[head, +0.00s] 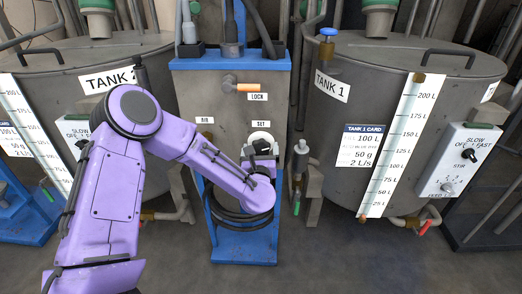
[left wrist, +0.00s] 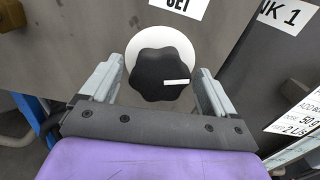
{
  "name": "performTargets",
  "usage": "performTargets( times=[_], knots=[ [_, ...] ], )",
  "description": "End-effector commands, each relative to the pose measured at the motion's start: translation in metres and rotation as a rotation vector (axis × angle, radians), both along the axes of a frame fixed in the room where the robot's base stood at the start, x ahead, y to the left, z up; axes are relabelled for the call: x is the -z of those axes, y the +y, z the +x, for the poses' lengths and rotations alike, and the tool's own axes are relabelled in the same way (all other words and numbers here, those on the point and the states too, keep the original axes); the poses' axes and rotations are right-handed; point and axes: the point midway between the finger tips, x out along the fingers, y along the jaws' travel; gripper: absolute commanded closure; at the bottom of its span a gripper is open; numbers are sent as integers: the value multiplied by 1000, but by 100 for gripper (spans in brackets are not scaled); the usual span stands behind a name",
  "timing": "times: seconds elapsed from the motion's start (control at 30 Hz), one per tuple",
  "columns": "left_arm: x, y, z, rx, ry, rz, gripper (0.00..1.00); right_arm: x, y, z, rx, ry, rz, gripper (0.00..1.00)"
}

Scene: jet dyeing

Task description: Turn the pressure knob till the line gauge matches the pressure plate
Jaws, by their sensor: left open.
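The pressure knob (left wrist: 163,75) is a black lobed knob with a white pointer mark on a round white backing disc (left wrist: 140,45), under a SET label. In the left wrist view the mark points to the right. My left gripper (left wrist: 155,85) is open, with one finger on each side of the knob; I cannot tell whether they touch it. In the head view the left gripper (head: 262,150) reaches the grey panel at the SET label, and the arm hides most of the knob. I cannot make out the line gauge or the pressure plate. My right gripper is not in view.
TANK 1 (head: 390,70) is on the right, with a card, level scale and SLOW/FAST switch box (head: 465,160). Another tank (head: 60,65) stands on the left. A coiled black hose hangs below the knob.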

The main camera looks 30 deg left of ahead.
Motion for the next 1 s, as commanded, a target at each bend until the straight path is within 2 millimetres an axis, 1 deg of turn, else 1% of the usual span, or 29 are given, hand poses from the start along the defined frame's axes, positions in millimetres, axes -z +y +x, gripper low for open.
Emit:
performTargets(
  times=[0.1, 0.3, 0.33, 0.37, 0.4, 0.5, 0.57, 0.77, 1.0],
  knots=[
    [0, 4, 6, 0, 0, 0, 11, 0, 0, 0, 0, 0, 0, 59],
    [0, 4, 6, 0, 1, 0, 11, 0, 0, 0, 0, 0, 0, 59],
    [0, 4, 6, 0, 1, 0, 14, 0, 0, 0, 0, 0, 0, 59],
    [0, 4, 6, 0, 1, 0, 24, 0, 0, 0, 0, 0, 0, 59],
    [0, 4, 6, 0, 1, 0, 37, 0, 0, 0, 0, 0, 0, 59],
    [0, 4, 6, 0, 1, 0, 65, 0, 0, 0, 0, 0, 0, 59],
    [0, 1, 6, 1, 2, 1, 65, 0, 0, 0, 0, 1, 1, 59],
    [0, 3, 6, 3, 11, 15, 65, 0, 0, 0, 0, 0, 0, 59],
    [0, 3, 6, 4, 67, 108, 65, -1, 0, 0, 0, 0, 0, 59]
  ],
)
